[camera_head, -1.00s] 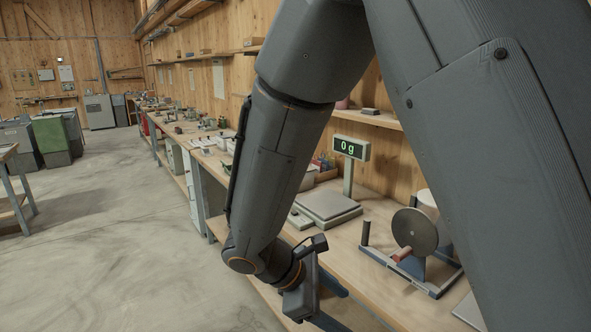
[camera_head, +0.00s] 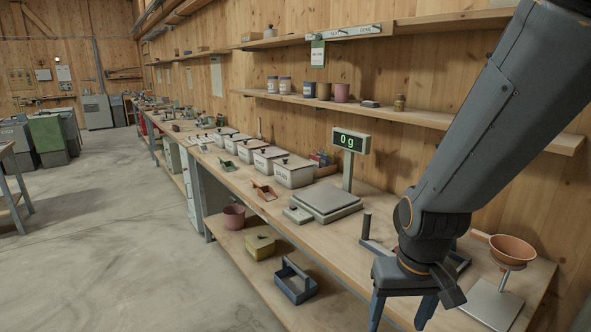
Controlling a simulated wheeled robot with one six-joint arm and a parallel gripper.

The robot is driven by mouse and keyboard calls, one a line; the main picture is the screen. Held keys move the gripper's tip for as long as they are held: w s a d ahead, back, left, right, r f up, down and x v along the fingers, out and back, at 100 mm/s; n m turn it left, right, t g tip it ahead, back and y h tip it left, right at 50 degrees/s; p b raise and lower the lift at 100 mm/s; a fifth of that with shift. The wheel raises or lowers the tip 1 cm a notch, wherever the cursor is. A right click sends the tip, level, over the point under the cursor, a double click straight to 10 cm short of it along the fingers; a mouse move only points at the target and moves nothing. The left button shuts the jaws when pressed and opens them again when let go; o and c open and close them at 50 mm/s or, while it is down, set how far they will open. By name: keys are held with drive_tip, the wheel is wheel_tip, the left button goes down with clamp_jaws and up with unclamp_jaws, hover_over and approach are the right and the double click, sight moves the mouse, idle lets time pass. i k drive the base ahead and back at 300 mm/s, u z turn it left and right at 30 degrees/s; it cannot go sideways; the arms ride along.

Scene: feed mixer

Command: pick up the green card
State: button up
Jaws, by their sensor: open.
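A small card with a green top band and a pale lower part (camera_head: 317,56) hangs upright below the front edge of the upper wall shelf. It is the only green card I can make out, and its print is too small to read. My gripper (camera_head: 401,311) is at the lower right, over the front of the bench, pointing down. Its two dark fingers are apart and nothing shows between them. It is well below and to the right of the card, far from touching it.
The bench (camera_head: 240,183) holds several lidded white bins (camera_head: 293,172) and a scale (camera_head: 325,201) reading 0 g. An orange bowl (camera_head: 512,247) on a stand is right of my gripper. Jars stand on the lower shelf (camera_head: 470,133).

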sight(318, 53)
drive_tip(key=u, duration=0.4)
drive_tip(key=k, duration=0.55)
drive_tip(key=u, duration=1)
drive_tip(key=k, duration=0.8)
drive_tip(key=u, duration=0.55)
drive_tip(key=i, duration=1.6)
drive_tip(key=z, duration=0.35)
drive_tip(key=i, duration=1.7)
drive_tip(key=z, duration=1)
drive_tip(key=i, duration=0.95)
drive_tip(key=z, duration=1)
